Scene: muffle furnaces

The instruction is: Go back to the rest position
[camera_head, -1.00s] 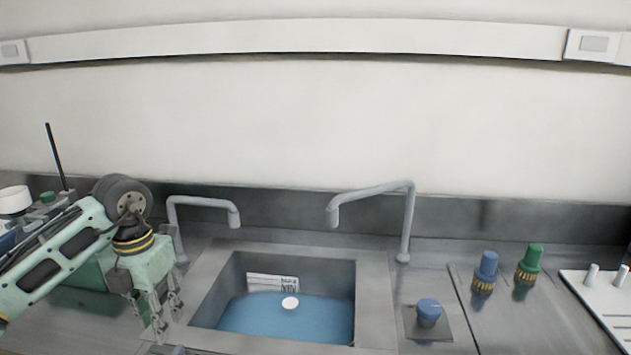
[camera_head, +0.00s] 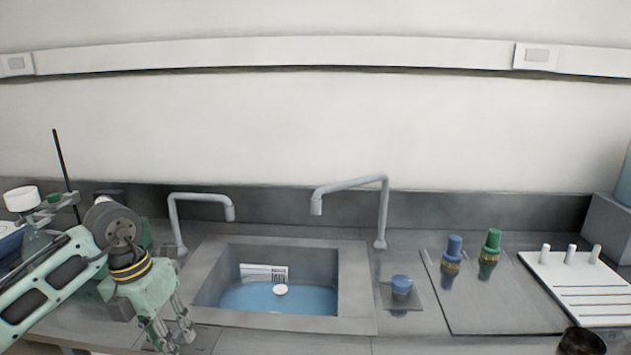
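My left gripper (camera_head: 173,336) is at the lower left, in front of the sink's left front corner, with its fingers pointing down. Its two fingers stand apart with a gap between them, and nothing shows in the gap. The fingertips are close to the picture's bottom edge. My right gripper is not in view; a dark rounded part, which I cannot identify for sure, shows at the bottom right edge.
The sink (camera_head: 355,290) holds blue water, with two grey faucets (camera_head: 384,215) behind it. A blue knob (camera_head: 402,285), blue and green valves (camera_head: 492,250) and a white pegged board (camera_head: 590,285) are to the right. A white-capped bottle (camera_head: 22,199) stands at left.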

